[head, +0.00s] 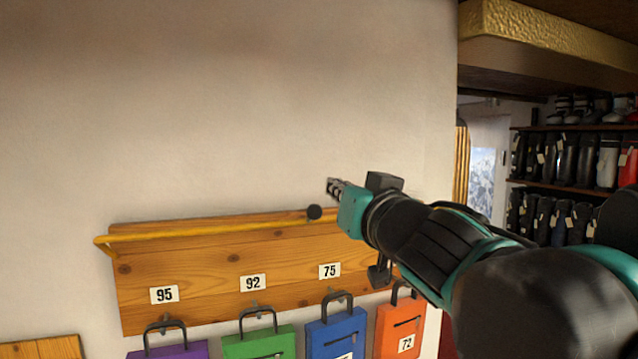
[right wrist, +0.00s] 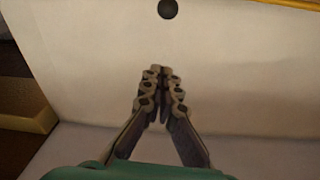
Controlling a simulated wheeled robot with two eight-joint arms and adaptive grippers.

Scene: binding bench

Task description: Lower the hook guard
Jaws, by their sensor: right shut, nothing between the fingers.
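The hook guard is a yellow bar (head: 205,232) running along the upper part of a wooden board on the wall, above the hooks. Its left end bends at the board's left side; its right part passes behind my right arm. A round black knob (head: 314,212) sits on the bar, and it also shows at the top of the right wrist view (right wrist: 168,9). My right gripper (head: 333,187) is shut and empty, just above and right of the knob in the head view. In the right wrist view its fingertips (right wrist: 163,72) are together, apart from the knob. My left gripper is out of view.
Purple (head: 168,351), green (head: 259,343), blue (head: 336,332) and orange (head: 398,329) bags hang below number tags on the wooden board (head: 200,270). Bare wall (head: 220,110) lies above. Boot shelves (head: 575,185) stand beyond the wall's right edge.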

